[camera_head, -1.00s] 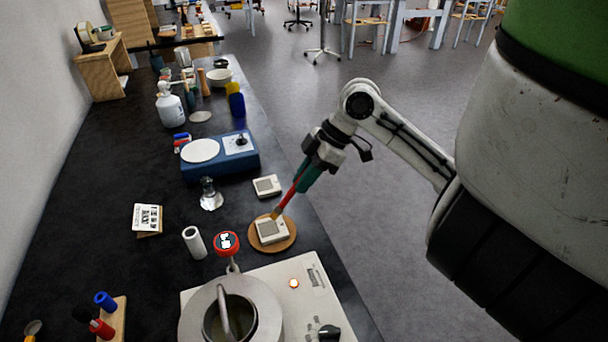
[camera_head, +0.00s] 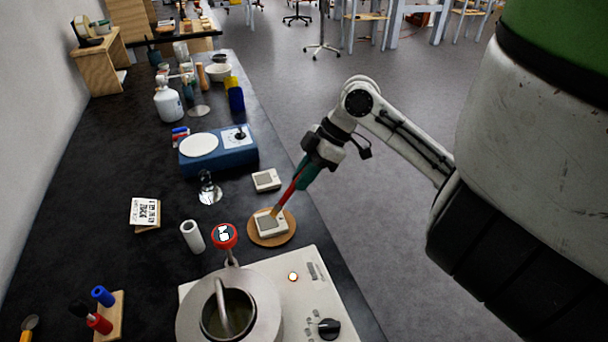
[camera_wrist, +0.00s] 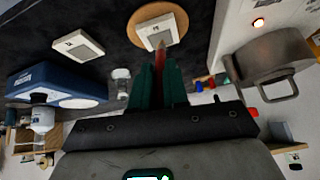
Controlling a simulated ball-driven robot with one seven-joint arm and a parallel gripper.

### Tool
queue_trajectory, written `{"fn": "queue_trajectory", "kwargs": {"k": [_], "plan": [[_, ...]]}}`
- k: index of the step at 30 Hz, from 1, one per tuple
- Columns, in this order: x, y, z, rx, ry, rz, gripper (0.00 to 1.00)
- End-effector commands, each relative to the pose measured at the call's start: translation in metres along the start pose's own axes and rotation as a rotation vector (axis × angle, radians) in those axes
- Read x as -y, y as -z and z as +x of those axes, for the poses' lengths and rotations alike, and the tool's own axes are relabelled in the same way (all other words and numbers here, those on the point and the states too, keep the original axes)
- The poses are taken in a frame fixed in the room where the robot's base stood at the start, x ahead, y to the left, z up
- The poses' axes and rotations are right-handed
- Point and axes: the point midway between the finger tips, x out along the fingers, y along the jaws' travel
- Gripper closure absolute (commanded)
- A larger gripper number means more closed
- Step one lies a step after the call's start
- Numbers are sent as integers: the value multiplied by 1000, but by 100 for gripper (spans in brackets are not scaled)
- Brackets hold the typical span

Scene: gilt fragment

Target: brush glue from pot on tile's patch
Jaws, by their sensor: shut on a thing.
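My gripper (camera_head: 302,180) is shut on a red-handled brush (camera_head: 289,193) that slants down to the left. The brush's tan bristles meet or hover just over the grey patch of a white tile (camera_head: 271,223); exact contact is hard to tell. The tile lies on a round brown board (camera_head: 287,236). In the wrist view the green fingers (camera_wrist: 158,75) hold the brush (camera_wrist: 160,60), its tip over the tile (camera_wrist: 156,31). The metal glue pot (camera_head: 249,318) sits on a white heater at the bottom of the head view, with a curved handle across its opening.
A second white tile (camera_head: 266,180) lies just behind the board. A blue device (camera_head: 220,154) with a white disc stands farther back. A white cylinder (camera_head: 192,237), a red round-topped item (camera_head: 225,235) and the heater (camera_head: 310,300) surround the board's left and front. The bench's right edge is close.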

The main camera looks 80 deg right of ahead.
Motion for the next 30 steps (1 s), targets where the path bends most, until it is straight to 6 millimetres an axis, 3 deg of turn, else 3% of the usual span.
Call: {"fn": "queue_trajectory", "kwargs": {"k": [21,30], "plan": [[-1,-8,12,0,0,0,100],[0,1,16,-1,1,-3,100]]}}
